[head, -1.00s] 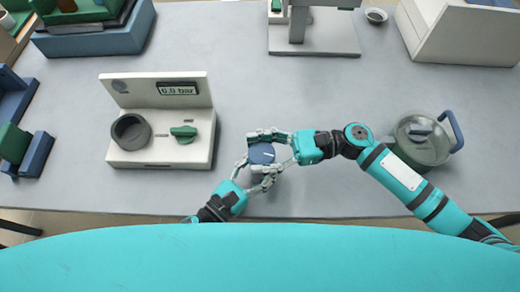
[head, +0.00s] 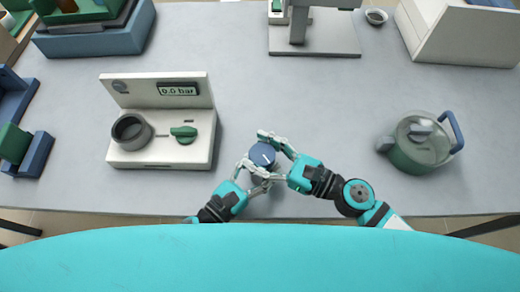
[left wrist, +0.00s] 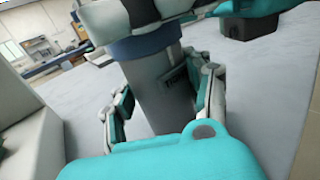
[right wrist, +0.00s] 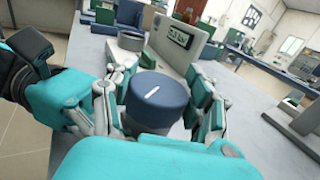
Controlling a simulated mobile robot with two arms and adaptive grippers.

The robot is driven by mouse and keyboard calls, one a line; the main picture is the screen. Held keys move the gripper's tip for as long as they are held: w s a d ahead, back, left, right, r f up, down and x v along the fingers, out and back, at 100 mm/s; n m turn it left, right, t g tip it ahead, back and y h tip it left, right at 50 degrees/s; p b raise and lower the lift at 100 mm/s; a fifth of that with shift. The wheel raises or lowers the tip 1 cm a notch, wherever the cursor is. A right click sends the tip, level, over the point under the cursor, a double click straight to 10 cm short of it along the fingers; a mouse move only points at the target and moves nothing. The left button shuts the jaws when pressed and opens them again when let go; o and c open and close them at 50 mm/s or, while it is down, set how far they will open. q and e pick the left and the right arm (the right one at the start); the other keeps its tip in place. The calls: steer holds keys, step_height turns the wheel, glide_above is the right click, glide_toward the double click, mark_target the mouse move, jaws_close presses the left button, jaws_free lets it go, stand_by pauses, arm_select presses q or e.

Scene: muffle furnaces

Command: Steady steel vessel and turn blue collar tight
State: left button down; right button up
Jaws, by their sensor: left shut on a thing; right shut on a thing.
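The steel vessel (left wrist: 160,95) stands upright on the table, a grey cylinder with its blue collar (head: 260,152) on top. The collar bears a white line, clear in the right wrist view (right wrist: 158,97). My left gripper (head: 255,174) is shut on the vessel's steel body, its fingers either side below the collar in the left wrist view. My right gripper (head: 267,154) is shut on the collar from the lower right, above my left fingers. The lower body is mostly hidden in the head view. I cannot tell whether a gap remains under the collar.
A white gauge unit (head: 150,160) reading 0.0 bar, with a dark round port and green knob (head: 184,134), stands left of the vessel. A lidded green pot (head: 420,140) with a blue handle stands to the right. A white stand (head: 315,40) is behind; table between is clear.

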steer(key=shift+m+t+h, duration=1.5)
steer(key=shift+m+t, duration=0.2)
steer(key=shift+t, duration=0.5)
steer(key=shift+m+h, duration=0.3)
steer(key=o, duration=1.2)
steer(key=shift+t, duration=0.3)
steer(key=v, duration=1.2)
